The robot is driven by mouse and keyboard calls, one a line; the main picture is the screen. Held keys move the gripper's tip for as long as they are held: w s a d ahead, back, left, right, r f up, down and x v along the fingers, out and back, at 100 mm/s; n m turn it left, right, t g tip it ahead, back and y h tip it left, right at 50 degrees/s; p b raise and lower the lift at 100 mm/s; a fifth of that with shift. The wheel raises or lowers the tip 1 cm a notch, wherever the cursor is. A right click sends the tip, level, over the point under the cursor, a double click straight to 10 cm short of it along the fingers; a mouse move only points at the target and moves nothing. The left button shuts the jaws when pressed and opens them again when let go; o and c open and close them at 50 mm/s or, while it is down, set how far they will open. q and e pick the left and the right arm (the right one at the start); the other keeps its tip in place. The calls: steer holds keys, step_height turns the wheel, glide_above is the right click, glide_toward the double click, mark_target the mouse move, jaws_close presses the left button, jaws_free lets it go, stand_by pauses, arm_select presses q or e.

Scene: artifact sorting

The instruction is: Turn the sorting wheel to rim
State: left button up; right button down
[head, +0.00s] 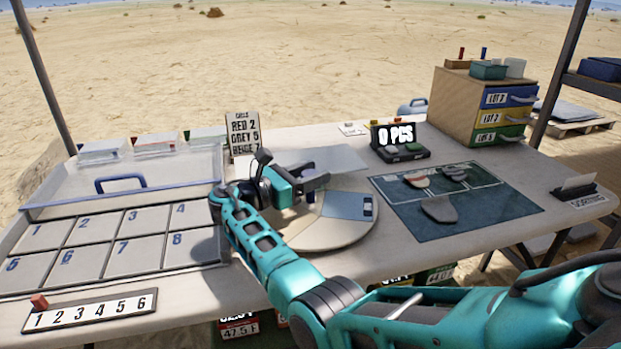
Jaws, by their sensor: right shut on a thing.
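The sorting wheel (345,236) is a round pale disc on the table, in the middle of the head view. A light blue sector with a small label lies on its right part. My right gripper (312,186) is at the wheel's back left part, its jaws shut on a small knob of the wheel that is mostly hidden by the fingers. My right arm covers the left side of the wheel, so its other sectors cannot be read. My left gripper is not in view.
A dark mat (470,216) with several grey and reddish pieces lies right of the wheel. A "0 PCS" counter (394,136) stands behind. A numbered tray (105,240) fills the left. A sign (243,133) and drawer box (484,105) stand at the back.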

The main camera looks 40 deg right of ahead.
stand_by(0.6)
steer(key=c, duration=0.6)
jaws_free()
steer(key=a, duration=1.3)
steer(key=shift+w+b, duration=0.15)
steer(key=shift+b, duration=0.15)
